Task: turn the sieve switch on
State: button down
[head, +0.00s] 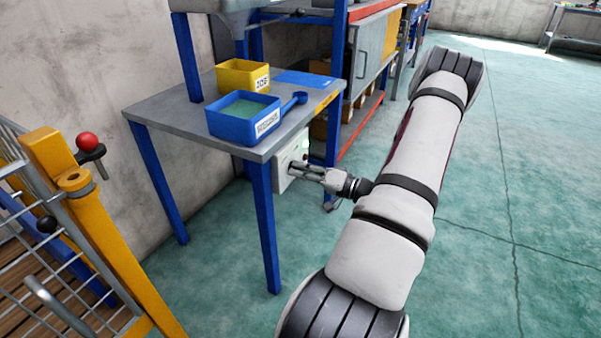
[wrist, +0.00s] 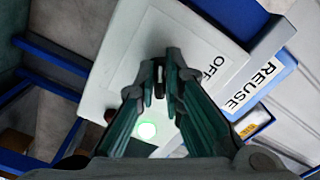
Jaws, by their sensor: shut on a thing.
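The sieve switch is a pale box (head: 284,172) on the side of the grey table, below its top. In the wrist view its pale plate (wrist: 128,60) fills the middle, with an "OFF" label (wrist: 215,68) to the right of the fingertips. A green lamp (wrist: 147,130) glows on the plate, and a dark red round part (wrist: 111,116) sits beside it, partly hidden by a finger. My gripper (head: 296,170) is at the front of the box. Its fingertips (wrist: 160,76) are closed around a small dark switch lever, mostly hidden between them.
Above the switch, the grey table (head: 170,115) carries a blue bin (head: 232,128) with a white label, a yellow bin (head: 240,75) and a blue scoop (head: 296,100). A yellow post (head: 75,185) with a red knob (head: 87,142) stands left. The green floor to the right is clear.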

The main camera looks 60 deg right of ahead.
jog(key=shift+w+a, duration=0.1)
jog(key=c, duration=1.7)
grip_release()
jog(key=s+d, duration=0.1)
jog(key=s, duration=1.1)
